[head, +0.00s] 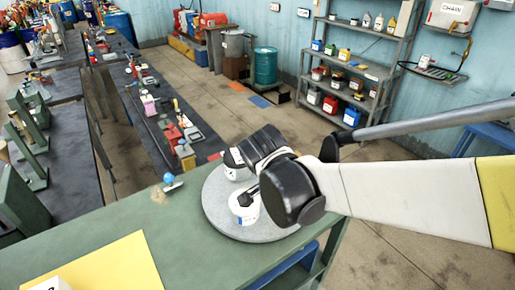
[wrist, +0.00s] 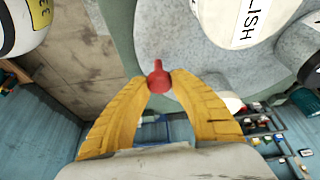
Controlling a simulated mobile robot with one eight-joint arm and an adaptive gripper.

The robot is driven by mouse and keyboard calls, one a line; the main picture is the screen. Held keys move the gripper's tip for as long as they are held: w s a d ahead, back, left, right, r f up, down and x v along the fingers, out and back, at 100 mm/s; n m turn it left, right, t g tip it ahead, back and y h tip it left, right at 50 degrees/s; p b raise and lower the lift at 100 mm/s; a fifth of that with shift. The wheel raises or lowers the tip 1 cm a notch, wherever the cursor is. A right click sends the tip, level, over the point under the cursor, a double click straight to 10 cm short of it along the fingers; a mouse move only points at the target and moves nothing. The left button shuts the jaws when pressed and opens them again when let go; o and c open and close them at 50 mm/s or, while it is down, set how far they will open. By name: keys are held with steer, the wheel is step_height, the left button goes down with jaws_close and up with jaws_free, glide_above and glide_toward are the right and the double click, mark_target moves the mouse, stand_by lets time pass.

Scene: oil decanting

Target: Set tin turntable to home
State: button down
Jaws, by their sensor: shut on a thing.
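The turntable (head: 214,207) is a round grey disc on the green bench, partly hidden by my arm. White tins with dark tops stand on it: one at the front (head: 245,210) and one behind (head: 234,172). In the wrist view the turntable's speckled grey surface (wrist: 195,62) fills the upper middle, with a white lettered tin (wrist: 243,18) on it. My gripper (wrist: 158,82) has its yellow fingertips shut on a red knob (wrist: 157,70) near the turntable's rim. In the head view the fingers and the knob are hidden behind my black wrist.
The green bench (head: 190,255) carries a yellow sheet (head: 105,265) at front left and a small blue-topped item (head: 170,179) just left of the turntable. Dark benches with clutter stand further left. Shelves (head: 350,70) and a teal drum (head: 265,66) are at the back. Open floor lies between.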

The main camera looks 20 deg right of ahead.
steer(key=shift+s+a+m, duration=0.2)
steer(key=shift+a+m, duration=0.2)
steer(key=shift+a, duration=0.05)
stand_by(0.4)
steer(key=c, duration=1.1)
jaws_free()
steer(key=v, duration=1.2)
steer(key=shift+w, duration=0.2)
